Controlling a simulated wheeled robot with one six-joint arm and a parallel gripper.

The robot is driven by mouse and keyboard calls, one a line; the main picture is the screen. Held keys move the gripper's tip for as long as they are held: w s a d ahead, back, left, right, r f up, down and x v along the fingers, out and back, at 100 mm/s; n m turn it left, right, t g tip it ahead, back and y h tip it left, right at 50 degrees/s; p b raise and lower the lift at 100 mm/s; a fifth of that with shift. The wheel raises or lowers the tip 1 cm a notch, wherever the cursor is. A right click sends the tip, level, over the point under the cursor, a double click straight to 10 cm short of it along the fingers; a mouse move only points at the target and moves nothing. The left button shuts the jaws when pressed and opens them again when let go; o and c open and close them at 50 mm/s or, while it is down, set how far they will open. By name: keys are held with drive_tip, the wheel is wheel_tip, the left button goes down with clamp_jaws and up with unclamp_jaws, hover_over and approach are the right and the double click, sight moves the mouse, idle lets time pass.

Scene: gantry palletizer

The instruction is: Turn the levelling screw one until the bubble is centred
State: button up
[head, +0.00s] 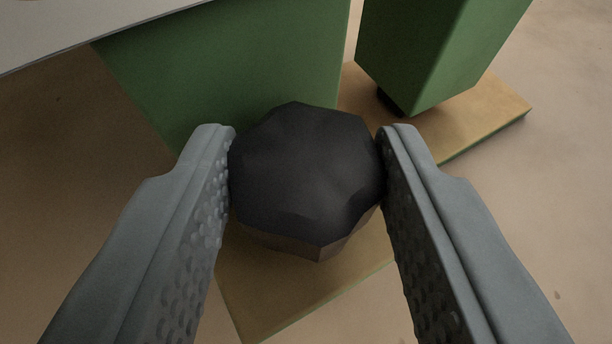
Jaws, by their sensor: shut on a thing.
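The levelling screw's dark, faceted knob (305,175) fills the middle of the head view. My gripper (307,150) is shut on it, with one grey finger touching its left side and the other its right side. Below the knob a short brownish part shows; the rest of the screw is hidden beneath the knob. The bubble is not in view.
A green upright body (230,75) stands just behind the knob, and a green post (425,55) rises at the upper right. A tan base plate (290,290) lies under the knob. A pale panel edge (80,25) crosses the upper left. Bare floor (545,200) shows at the right.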

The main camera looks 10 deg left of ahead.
idle(0.4)
drive_tip(key=o, duration=1)
drive_tip(key=shift+c, duration=0.2)
drive_tip(key=shift+y, duration=0.3)
